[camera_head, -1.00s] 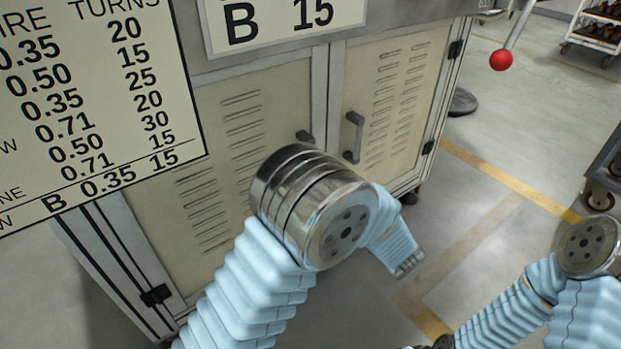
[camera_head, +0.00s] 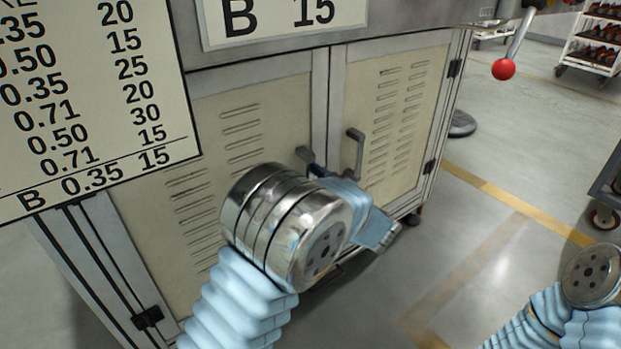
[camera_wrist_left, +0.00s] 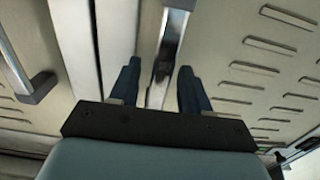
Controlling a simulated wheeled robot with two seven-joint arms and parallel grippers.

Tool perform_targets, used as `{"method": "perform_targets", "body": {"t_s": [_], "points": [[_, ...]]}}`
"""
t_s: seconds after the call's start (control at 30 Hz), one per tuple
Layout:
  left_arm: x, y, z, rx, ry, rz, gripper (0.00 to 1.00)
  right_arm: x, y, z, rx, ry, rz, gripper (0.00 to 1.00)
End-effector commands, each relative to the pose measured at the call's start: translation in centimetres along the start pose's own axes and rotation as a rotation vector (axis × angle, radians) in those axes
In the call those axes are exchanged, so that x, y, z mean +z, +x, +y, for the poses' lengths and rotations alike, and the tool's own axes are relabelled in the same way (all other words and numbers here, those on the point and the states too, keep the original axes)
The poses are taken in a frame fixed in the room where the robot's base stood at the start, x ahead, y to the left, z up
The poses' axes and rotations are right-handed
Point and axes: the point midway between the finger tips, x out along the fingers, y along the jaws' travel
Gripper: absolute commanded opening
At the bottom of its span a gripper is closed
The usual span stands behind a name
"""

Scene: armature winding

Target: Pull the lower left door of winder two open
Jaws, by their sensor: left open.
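The lower left door (camera_head: 275,115) of the winder cabinet is a cream louvred panel and looks shut. Its handle (camera_head: 303,155) is a grey bar near its right edge, partly hidden behind my arm in the head view. My left gripper (camera_head: 316,171) is at that handle. In the left wrist view, the open left gripper (camera_wrist_left: 158,82) has one dark finger on each side of the handle (camera_wrist_left: 172,32). Gaps show beside the handle, so the fingers do not look closed on it. My right gripper is out of view; only part of that arm shows.
The right door (camera_head: 390,110) is shut, with its own handle (camera_head: 354,152) close by; this handle also shows in the left wrist view (camera_wrist_left: 38,88). A turns chart (camera_head: 90,110) covers the upper left. A red-knobbed lever (camera_head: 503,69) sticks out at right.

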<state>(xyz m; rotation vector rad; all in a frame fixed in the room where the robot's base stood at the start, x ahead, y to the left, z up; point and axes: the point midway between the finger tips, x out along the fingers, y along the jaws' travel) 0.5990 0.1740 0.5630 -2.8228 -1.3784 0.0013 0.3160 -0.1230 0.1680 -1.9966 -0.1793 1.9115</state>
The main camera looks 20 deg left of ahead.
Motion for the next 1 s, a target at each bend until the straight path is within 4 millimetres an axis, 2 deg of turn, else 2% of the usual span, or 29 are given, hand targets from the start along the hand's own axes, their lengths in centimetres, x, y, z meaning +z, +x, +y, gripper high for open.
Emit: {"method": "perform_targets", "body": {"t_s": [0.3,0.6,1.0], "points": [[-0.04,0.34,0.00,0.000,0.000,0.001,0.47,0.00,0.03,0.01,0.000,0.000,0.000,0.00],[-0.02,0.31,-0.01,0.000,0.000,0.000,0.01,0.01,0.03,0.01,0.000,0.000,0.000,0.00],[-0.05,-0.08,0.27,0.015,0.000,0.000,0.00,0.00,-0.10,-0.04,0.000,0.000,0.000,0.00]]}}
